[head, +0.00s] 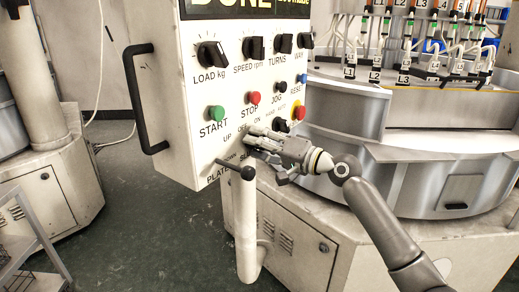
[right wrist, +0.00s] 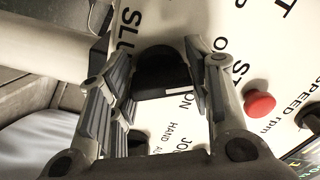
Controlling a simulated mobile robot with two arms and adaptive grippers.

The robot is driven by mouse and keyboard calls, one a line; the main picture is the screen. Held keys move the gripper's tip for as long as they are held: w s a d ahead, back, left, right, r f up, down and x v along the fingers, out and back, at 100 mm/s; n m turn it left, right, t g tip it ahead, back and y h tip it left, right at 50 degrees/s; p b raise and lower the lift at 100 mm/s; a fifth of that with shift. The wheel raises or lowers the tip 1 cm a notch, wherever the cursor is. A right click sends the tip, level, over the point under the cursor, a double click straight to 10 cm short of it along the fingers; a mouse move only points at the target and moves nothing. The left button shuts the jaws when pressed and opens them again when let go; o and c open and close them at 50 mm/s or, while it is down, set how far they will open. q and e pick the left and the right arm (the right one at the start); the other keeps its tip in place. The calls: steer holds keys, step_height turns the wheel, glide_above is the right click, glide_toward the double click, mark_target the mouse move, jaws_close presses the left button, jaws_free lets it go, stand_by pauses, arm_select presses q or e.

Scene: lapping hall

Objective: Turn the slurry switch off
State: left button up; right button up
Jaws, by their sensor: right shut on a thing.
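The slurry switch (right wrist: 160,72) is a black rotary knob on the white control panel (head: 188,85). In the right wrist view it sits between the two fingers, with "SLU", part of "OFF" and "ON" lettered around it. A white mark shows at the knob's lower edge, on the "ON" side. My right gripper (head: 253,141) is shut on the knob. In the head view the gripper comes in from the right and hides the knob and part of its label. My left gripper is in neither view.
Several other controls are close by: a green START button (head: 217,113), a red STOP button (head: 254,97), a black JOG button (head: 281,88) and a red button on yellow (head: 299,113). A black handle (head: 140,95) lines the panel's left edge. The lapping machine (head: 440,180) stands right.

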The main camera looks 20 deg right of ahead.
steer(key=shift+f, duration=0.1)
stand_by(0.3)
steer(key=o, duration=1)
steer(key=v, duration=1.2)
